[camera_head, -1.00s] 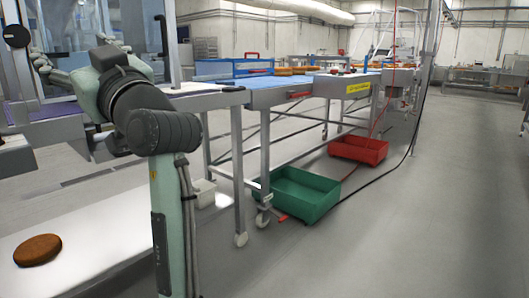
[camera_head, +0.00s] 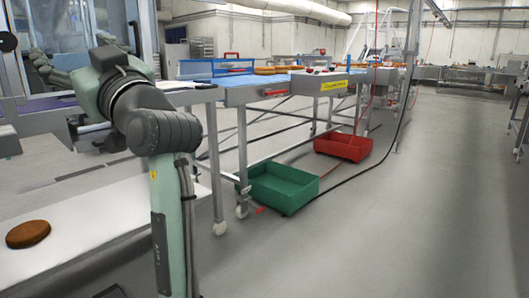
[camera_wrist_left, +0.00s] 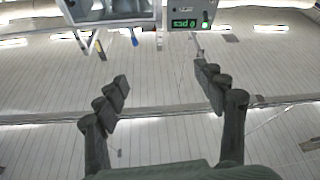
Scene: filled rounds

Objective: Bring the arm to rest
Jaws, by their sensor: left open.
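My left arm stands in the left half of the head view, bent at the elbow, its forearm reaching back to the left. My left gripper (camera_head: 40,62) is small there, in front of the glazed machine frame. In the left wrist view the left gripper (camera_wrist_left: 166,90) has its two dark fingers spread wide apart with nothing between them. Behind them are the ceiling panels and lamps, so it points upward. My right gripper does not show. A brown round (camera_head: 28,234) lies on a white surface (camera_head: 95,215) at the lower left, apart from the gripper.
A blue-topped conveyor (camera_head: 250,92) on metal legs runs behind the arm, with brown rounds (camera_head: 271,71) on it. A green bin (camera_head: 283,187) and a red bin (camera_head: 343,146) stand on the floor. The grey floor at the right is clear. A display box (camera_wrist_left: 190,18) hangs overhead.

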